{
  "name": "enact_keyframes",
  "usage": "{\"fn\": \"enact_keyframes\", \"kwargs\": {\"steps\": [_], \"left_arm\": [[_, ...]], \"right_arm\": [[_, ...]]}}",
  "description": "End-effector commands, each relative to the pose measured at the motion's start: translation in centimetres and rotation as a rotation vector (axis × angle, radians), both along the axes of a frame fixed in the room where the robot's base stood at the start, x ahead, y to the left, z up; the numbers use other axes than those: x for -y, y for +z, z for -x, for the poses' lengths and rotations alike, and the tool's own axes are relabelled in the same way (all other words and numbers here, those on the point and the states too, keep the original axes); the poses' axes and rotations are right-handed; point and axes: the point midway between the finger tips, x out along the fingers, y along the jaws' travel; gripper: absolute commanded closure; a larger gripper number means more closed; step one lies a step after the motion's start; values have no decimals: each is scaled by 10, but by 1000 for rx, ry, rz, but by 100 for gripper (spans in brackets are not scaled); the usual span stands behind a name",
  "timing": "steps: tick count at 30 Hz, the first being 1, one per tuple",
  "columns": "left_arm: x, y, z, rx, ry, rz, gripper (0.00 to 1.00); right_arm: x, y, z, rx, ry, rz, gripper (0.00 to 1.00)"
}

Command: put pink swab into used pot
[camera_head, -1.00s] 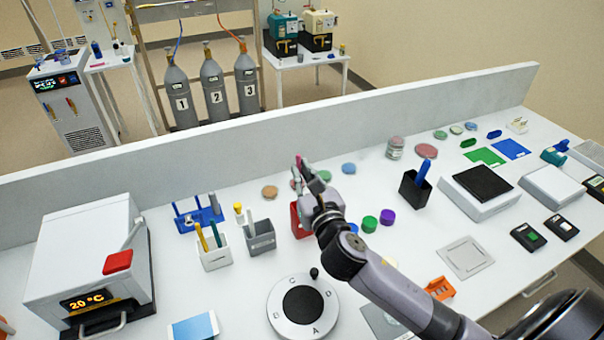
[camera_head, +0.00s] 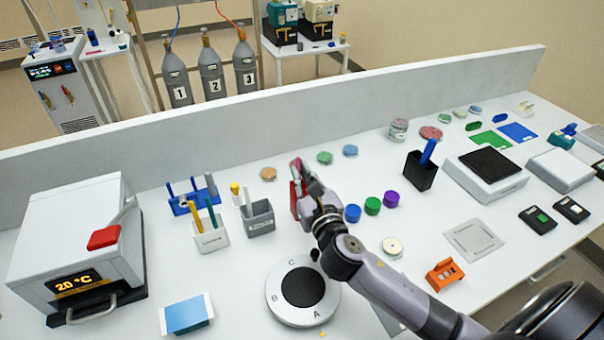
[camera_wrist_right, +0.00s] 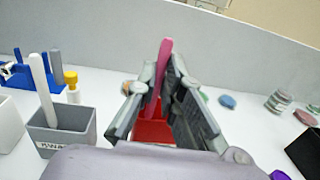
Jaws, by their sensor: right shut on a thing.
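The pink swab (camera_wrist_right: 160,76) stands nearly upright between the fingers of my right gripper (camera_wrist_right: 160,92) in the right wrist view, and the gripper is shut on it. A red pot (camera_wrist_right: 152,130) is just beyond and below the fingers. In the head view the gripper (camera_head: 307,178) is over the red pot (camera_head: 294,199) and partly covers it. The swab's lower end is hidden, so I cannot tell whether it is inside the pot. I cannot read a label on the red pot. My left gripper is not in view.
A grey pot (camera_head: 259,220) with a white stick stands left of the red pot. Further left are a white pot (camera_head: 210,236) with sticks and a blue rack (camera_head: 192,203). Coloured caps lie to the right. A round dial (camera_head: 276,309) lies in front.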

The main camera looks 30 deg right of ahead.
Motion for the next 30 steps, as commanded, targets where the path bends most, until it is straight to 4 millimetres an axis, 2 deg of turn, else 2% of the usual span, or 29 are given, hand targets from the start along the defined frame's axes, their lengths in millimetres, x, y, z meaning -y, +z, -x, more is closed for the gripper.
{"fn": "enact_keyframes", "kwargs": {"steps": [30], "left_arm": [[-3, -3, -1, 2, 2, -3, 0]], "right_arm": [[0, -10, 0, -1, 0, 0, 100]]}}
